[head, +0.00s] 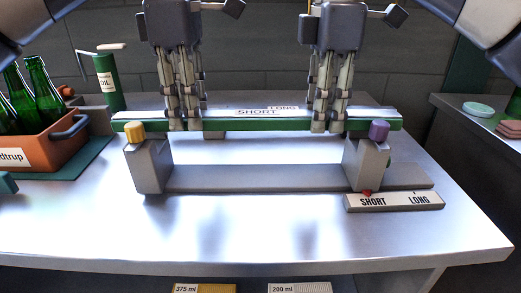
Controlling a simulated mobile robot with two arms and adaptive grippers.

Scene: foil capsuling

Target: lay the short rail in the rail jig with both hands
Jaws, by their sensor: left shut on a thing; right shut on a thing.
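The short rail, a long green bar with a pale top (228,125), lies level across the head view. My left gripper (185,126) is shut on it left of its middle, and my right gripper (327,126) is shut on it right of its middle. The grey rail jig (255,178) has a left post (150,168) with a yellow knob (134,132) and a right post (366,162) with a purple knob (378,131). The rail's ends are at the post tops, behind the knobs. I cannot tell whether the rail touches the posts.
A SHORT/LONG scale plate (394,202) with a red pointer (367,193) at SHORT sits at the jig's front right. The metal table's front (250,235) is clear.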

